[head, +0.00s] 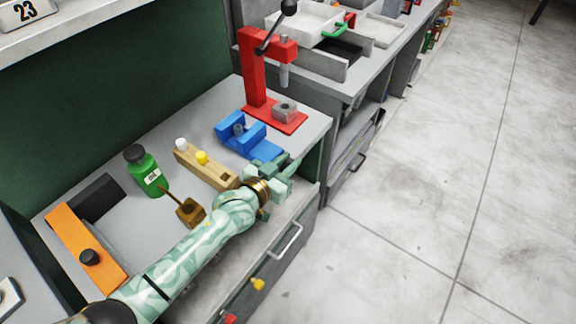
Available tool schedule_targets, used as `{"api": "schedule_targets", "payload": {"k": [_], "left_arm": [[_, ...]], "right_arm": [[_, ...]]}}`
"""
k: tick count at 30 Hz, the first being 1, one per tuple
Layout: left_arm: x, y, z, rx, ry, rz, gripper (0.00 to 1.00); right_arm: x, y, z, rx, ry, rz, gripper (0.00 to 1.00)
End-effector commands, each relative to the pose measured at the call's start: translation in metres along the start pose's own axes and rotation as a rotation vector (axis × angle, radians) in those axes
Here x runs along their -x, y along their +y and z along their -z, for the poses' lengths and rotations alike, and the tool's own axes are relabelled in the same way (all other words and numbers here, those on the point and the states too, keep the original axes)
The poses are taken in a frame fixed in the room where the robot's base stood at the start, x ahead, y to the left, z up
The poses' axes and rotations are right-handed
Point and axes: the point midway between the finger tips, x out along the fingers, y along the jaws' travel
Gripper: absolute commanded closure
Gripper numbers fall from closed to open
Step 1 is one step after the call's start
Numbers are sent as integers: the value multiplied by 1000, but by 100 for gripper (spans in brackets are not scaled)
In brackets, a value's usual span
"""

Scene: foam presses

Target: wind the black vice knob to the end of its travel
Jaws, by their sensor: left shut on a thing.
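The blue vice (234,131) sits on the grey bench top, in front of the red press. Its black knob does not show; my left gripper covers the front end of the vice. My left gripper (276,168) reaches in from the lower left, over the front edge of the bench, and is at that end of the vice. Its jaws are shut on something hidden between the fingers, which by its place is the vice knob. How far the knob is wound cannot be seen. My right gripper is out of view.
A wooden block with white and yellow pegs (196,167), a green bottle (145,172) and a small brown pot (190,211) stand left of the vice. The red press (253,77) stands behind it. An orange board (80,243) with a black knob lies at left.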

Motion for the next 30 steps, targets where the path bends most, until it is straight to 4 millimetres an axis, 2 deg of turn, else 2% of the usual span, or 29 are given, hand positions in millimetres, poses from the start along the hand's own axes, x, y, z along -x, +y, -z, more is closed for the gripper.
{"api": "schedule_targets", "payload": {"k": [8, 9, 10, 20, 25, 30], "left_arm": [[1, 0, -1, -1, 3, 0, 100], [1, 0, -1, -1, 2, 0, 73], [1, 0, -1, -1, 2, 0, 69], [4, 0, 0, -1, 2, 0, 69], [31, 0, 2, -2, 2, 0, 69], [78, 0, 2, -2, 0, 1, 69]], "right_arm": [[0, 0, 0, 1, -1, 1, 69], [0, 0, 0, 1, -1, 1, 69], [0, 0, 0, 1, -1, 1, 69], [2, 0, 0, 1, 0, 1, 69], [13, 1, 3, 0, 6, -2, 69], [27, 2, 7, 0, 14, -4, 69]]}}
